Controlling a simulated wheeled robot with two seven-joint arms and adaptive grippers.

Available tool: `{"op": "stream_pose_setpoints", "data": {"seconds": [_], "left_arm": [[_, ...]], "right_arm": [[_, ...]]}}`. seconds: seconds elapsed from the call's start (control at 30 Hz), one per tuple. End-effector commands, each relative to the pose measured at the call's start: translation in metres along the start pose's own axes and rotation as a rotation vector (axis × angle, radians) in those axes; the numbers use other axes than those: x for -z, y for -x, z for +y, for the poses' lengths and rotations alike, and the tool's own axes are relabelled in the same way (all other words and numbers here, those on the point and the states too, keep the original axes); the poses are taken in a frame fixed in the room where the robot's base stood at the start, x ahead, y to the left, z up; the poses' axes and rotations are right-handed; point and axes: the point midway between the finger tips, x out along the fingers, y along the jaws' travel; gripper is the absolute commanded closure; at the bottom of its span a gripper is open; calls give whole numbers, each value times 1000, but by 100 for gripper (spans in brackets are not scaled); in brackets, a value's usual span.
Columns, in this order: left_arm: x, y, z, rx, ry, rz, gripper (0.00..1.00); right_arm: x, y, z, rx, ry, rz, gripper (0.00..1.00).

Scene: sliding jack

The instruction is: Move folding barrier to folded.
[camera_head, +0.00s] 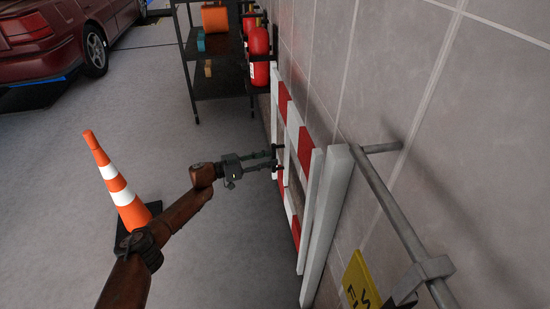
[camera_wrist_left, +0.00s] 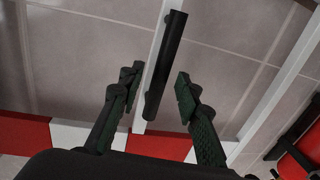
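The folding barrier (camera_head: 306,146) is a red-and-white striped frame standing along the wall on the right of the head view. Its red and white boards also show along the bottom of the left wrist view (camera_wrist_left: 38,133). My left gripper (camera_head: 277,158) reaches the barrier's near face from the left. In the left wrist view, its two fingers (camera_wrist_left: 157,85) are apart, on either side of a black bar-shaped handle (camera_wrist_left: 166,60), with gaps visible. Whether the handle lies fully between the fingers in depth is unclear. My right gripper is out of view.
An orange-and-white cone (camera_head: 120,190) stands on the floor left of my arm. A black shelf (camera_head: 218,85) and red fire extinguishers (camera_head: 259,55) are behind the barrier. A grey wall rail (camera_head: 390,205) and yellow sign (camera_head: 360,283) are at right. Floor between cone and shelf is clear.

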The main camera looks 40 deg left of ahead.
Motion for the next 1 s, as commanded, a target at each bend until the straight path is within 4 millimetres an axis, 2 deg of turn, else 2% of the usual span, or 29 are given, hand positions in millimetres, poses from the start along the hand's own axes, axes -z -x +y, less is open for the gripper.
{"op": "stream_pose_setpoints", "data": {"seconds": [0.03, 0.2, 0.43, 0.6, 1.0], "left_arm": [[-2, 13, 0, 1, 1, -3, 69], [-2, 48, -1, 1, 0, -3, 69], [-1, 80, -1, 1, 1, -2, 69], [0, 87, 0, 0, 1, 0, 69], [0, 87, 0, 0, 1, 0, 69]], "right_arm": [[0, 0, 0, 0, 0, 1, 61], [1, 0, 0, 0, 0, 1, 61], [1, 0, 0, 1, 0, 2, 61], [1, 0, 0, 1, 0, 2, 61], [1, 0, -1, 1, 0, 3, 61]]}}
